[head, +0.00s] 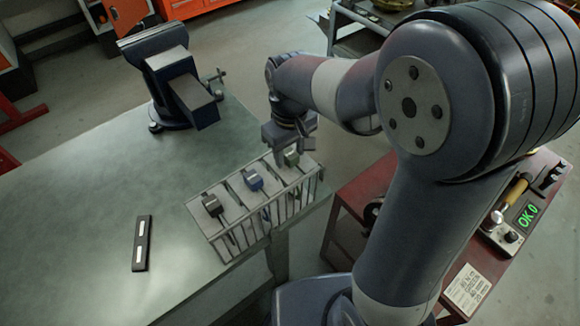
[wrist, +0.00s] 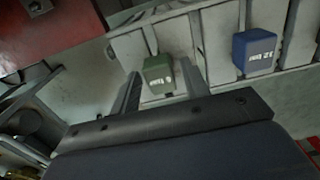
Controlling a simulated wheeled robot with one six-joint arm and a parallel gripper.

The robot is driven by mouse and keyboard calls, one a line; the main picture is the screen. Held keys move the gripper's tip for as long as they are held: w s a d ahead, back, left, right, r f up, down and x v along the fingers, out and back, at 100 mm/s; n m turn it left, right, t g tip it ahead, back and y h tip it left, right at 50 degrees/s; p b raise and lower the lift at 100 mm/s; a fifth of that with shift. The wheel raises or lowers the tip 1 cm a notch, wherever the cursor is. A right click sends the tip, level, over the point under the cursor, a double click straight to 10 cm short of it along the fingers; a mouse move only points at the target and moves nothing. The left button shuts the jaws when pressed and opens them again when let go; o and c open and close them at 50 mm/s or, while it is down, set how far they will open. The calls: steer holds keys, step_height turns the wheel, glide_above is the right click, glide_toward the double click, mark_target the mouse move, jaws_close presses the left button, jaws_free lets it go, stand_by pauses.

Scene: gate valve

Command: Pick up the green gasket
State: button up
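The green gasket (head: 291,157) is a small green block with white lettering, in the right end of a grey slotted rack (head: 213,240) on the bench. In the wrist view the green block (wrist: 158,78) lies between my two fingers. My gripper (head: 299,146) is right at it, pointing down. The fingers are apart on either side, with a gap visible, so it is open and empty. I cannot tell whether a finger touches the block. Any part of it below the rack top is hidden.
A blue block (head: 252,180) and a black one (head: 212,205) sit in the rack's other places. A vise (head: 175,75) stands at the bench's back. A black level (head: 142,243) lies at left. A red cart (head: 345,205) stands to the right. The bench middle is clear.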

jaws_close()
steer(key=shift+r, duration=0.1)
stand_by(0.4)
step_height(320, 180, up, 18)
stand_by(0.7)
